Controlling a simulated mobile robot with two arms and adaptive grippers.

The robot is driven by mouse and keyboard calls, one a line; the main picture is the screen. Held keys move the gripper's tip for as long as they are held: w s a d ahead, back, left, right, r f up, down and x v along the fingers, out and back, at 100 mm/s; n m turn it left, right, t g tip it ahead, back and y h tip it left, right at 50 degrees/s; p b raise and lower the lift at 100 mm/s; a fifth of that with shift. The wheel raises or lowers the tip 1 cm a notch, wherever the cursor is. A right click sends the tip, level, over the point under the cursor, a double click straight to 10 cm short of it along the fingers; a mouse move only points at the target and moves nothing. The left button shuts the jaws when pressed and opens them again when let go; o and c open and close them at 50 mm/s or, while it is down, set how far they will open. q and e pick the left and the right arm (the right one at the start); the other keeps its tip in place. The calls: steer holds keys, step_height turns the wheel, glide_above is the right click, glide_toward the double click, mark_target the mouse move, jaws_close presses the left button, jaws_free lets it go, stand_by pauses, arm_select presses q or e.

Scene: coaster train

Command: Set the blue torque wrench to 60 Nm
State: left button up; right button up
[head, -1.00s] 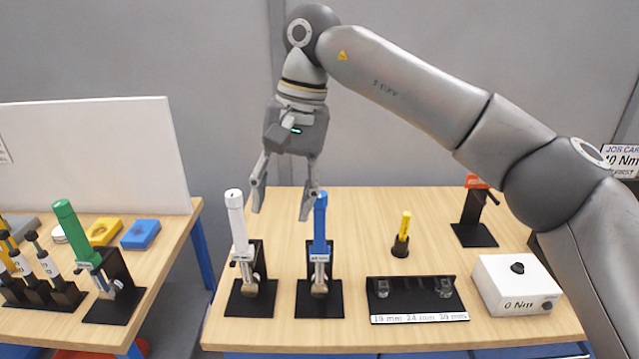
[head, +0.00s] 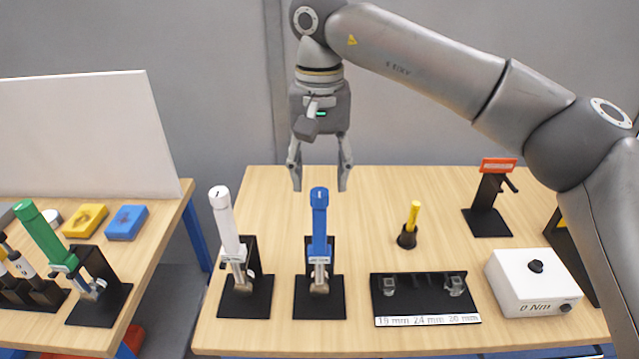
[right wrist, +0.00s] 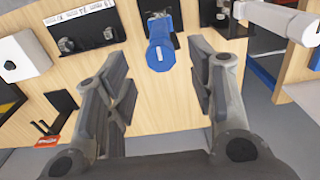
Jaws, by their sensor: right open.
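The blue torque wrench (head: 319,222) stands upright, handle up, in a black stand (head: 334,300) on the right-hand wooden table. My right gripper (head: 319,188) is open and empty, pointing down with its fingers around the line of the blue handle top in the head view. In the right wrist view the blue wrench (right wrist: 160,52) shows end-on beyond and between the open fingers (right wrist: 160,100), apart from them. The scale on the wrench is too small to read. My left gripper is not in view.
A white wrench (head: 226,228) stands close to the left. To the right are a socket tray (head: 376,300), a yellow tool (head: 412,218), a white box marked 0 Nm (head: 515,285) and an orange-topped stand (head: 490,205). The left table (head: 125,310) holds a green wrench (head: 42,232).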

mark_target(320, 192)
steer(key=f, duration=0.2)
steer(key=shift+w+f, duration=0.2)
steer(key=shift+f, duration=0.15)
steer(key=shift+f+p, duration=0.3)
steer(key=shift+f, duration=0.25)
steer(key=shift+s, duration=0.1)
steer(key=shift+f, duration=0.1)
steer(key=c, duration=1)
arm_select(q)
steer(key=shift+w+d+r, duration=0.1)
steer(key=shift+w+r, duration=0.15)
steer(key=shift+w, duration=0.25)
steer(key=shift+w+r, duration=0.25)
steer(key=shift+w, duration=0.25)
